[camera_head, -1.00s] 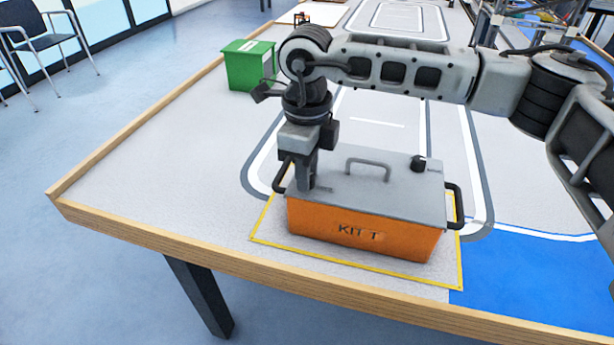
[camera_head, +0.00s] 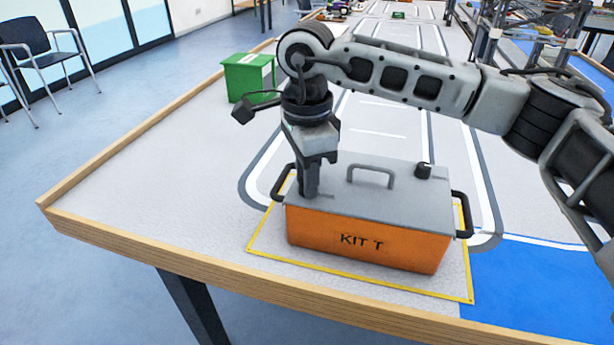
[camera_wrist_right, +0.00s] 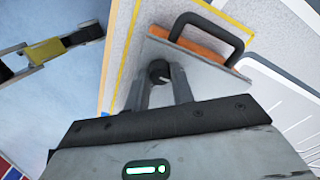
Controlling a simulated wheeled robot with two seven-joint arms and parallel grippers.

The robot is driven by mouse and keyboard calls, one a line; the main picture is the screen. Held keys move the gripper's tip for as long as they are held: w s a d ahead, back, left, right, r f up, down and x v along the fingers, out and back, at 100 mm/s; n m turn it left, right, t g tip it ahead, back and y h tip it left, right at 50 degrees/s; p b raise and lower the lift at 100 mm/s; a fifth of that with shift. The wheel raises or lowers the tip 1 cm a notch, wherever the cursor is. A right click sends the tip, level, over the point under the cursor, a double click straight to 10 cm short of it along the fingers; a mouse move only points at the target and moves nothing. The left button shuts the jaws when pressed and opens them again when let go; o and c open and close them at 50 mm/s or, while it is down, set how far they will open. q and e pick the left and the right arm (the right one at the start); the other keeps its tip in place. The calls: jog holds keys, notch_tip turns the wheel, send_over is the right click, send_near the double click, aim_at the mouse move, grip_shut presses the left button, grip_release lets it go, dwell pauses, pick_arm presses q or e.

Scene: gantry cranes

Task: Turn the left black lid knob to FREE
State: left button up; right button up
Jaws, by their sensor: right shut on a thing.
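An orange box (camera_head: 364,242) marked "KIT T" stands on the table with a grey lid (camera_head: 400,205) on top. The lid has a grey handle in its middle and a black knob (camera_head: 423,170) at its right end. The left black knob (camera_wrist_right: 159,71) shows in the right wrist view between my fingers; in the head view my gripper hides it. My right gripper (camera_head: 309,192) points down at the lid's left end, and in the right wrist view its fingers (camera_wrist_right: 164,88) are shut on that knob. My left gripper is not in view.
The box stands inside a yellow outline (camera_head: 357,280), with black side handles (camera_head: 464,214) sticking out. A green bin (camera_head: 249,76) stands farther back on the left. A blue area (camera_head: 540,285) lies at right. The table's left part is clear, edged by a wooden rim (camera_head: 140,245).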

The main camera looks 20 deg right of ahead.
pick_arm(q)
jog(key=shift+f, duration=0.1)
pick_arm(e)
jog(key=shift+r, duration=0.1)
dwell(0.3)
jog(key=o, duration=1)
pick_arm(q)
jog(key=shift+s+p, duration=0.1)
jog(key=shift+p, duration=0.4)
pick_arm(e)
notch_tip(320, 180, up, 16)
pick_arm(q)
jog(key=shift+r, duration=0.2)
pick_arm(e)
jog(key=shift+s, duration=0.1)
